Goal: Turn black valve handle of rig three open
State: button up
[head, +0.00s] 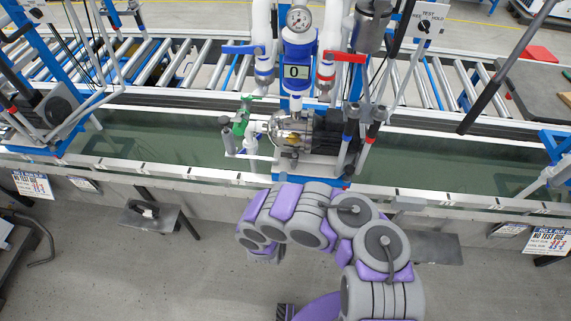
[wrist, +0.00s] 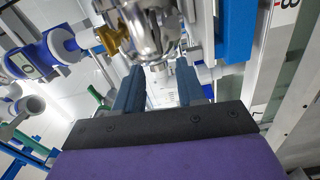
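The middle rig in the head view carries a pump (head: 290,130) with a black motor (head: 328,132), a blue valve handle (head: 242,49), a red valve handle (head: 345,56) and a green handle (head: 241,122). I cannot pick out a black valve handle for certain, nor read a rig number. In the wrist view my gripper (wrist: 159,72) is open, its two dark blue fingers apart with nothing visibly held. It points up at shiny metal pump parts (wrist: 148,28) with a brass piece (wrist: 112,38) to the left. In the head view my arm hides the fingers.
A round gauge (head: 299,18) and a display reading 0 (head: 297,72) sit above the pump. A TEST switch (head: 424,26) is at upper right. A roller conveyor (head: 185,65) runs behind the trough (head: 160,138). Another rig stands left.

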aim_at(290, 155)
jog(key=shift+w+d+b, duration=0.15)
jog(key=shift+w+b, duration=0.35)
jog(key=shift+w, duration=1.95)
jog(key=shift+w+d+b, duration=0.15)
jog(key=shift+w+b, duration=0.35)
jog(key=shift+w, duration=1.9)
grip_shut()
